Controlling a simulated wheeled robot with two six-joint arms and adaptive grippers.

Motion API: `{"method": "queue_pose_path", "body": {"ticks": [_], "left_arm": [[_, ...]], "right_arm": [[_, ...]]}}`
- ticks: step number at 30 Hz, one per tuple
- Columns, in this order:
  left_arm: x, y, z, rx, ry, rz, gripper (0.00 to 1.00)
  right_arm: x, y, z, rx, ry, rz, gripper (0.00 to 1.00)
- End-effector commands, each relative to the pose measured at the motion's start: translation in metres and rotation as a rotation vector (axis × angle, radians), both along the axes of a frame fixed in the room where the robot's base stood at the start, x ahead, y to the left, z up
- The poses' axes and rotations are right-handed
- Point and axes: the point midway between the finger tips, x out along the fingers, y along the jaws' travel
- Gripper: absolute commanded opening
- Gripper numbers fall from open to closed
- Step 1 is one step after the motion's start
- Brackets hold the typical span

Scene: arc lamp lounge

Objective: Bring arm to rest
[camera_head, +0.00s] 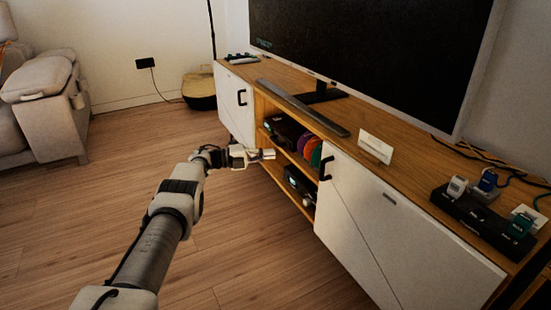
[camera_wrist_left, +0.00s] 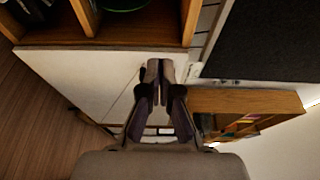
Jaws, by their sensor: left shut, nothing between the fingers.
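My left arm reaches forward from the bottom left in the head view. My left gripper (camera_head: 268,154) is at its end, in front of the open shelves of the media console (camera_head: 400,235). The fingers are closed together with nothing between them. In the left wrist view the left gripper (camera_wrist_left: 160,68) points at a white cabinet panel (camera_wrist_left: 75,65), and the closed fingertips show against it. I cannot tell how large the gap to the panel is. My right gripper is in neither view.
A large television (camera_head: 370,50) and a soundbar (camera_head: 305,108) stand on the console. A power strip (camera_head: 485,213) with plugs sits at its right end. Black handles (camera_head: 325,168) jut from the doors. A sofa (camera_head: 45,105) stands at left. The wooden floor (camera_head: 110,190) between is clear.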

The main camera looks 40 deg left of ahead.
Motion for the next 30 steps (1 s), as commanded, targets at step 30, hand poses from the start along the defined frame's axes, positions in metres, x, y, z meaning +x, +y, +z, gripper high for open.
{"method": "queue_pose_path", "body": {"ticks": [30], "left_arm": [[-0.163, -0.284, -0.270, -1.065, 1.289, 0.978, 0.00]], "right_arm": [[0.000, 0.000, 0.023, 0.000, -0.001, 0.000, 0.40]]}}
